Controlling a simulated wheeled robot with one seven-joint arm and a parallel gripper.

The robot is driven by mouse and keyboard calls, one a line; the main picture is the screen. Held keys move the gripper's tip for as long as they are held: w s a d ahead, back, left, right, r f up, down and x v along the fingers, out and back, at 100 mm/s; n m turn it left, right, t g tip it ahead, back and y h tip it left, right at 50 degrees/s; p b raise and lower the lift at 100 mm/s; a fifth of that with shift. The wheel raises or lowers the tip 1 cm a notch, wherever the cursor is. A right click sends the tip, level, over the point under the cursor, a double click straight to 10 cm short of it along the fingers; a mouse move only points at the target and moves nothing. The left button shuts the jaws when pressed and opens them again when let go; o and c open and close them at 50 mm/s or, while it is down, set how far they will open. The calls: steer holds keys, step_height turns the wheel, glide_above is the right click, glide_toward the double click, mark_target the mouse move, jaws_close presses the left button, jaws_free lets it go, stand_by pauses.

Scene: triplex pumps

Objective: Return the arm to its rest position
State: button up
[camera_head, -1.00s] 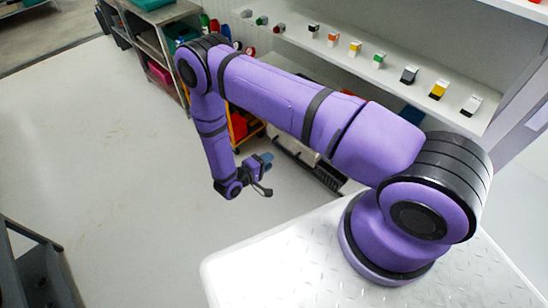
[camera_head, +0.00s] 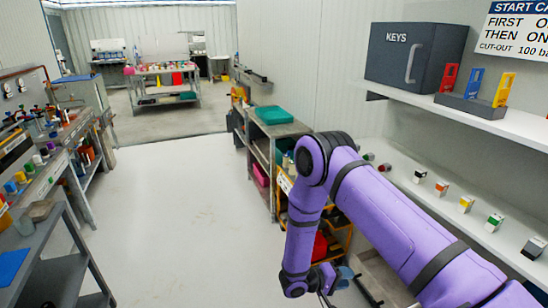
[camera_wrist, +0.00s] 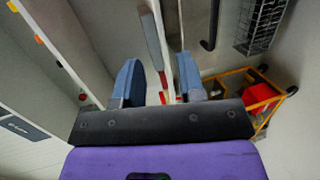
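My purple arm reaches across the right side of the head view, bends at the elbow and hangs down. My gripper (camera_head: 343,277) is at its lower end, near the bottom edge of that view and partly cut off. In the wrist view my gripper (camera_wrist: 160,88) shows two blue fingers standing apart with a gap between them. I see nothing held in it. The arm's base is out of view.
A white shelf (camera_head: 480,228) with several small coloured blocks runs along the right. A yellow cart (camera_head: 340,235) stands close behind my forearm; it also shows in the wrist view (camera_wrist: 262,95). Left are benches (camera_head: 45,185). The floor (camera_head: 185,215) between is clear.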

steer(key=s+d+r+m+g+y, duration=0.2)
steer(key=d+r+g+y, duration=0.1)
steer(key=r, duration=1.4)
steer(key=s+d+r+m+g+y, duration=0.2)
steer(key=d+r+y, duration=0.1)
steer(key=r, duration=1.4)
steer(key=s+d+r+n+t+y, duration=0.1)
steer(key=s+r+t+y, duration=0.6)
steer(key=s+r, duration=1.2)
steer(key=shift+s+y, duration=0.9)
steer(key=shift+s, duration=1.05)
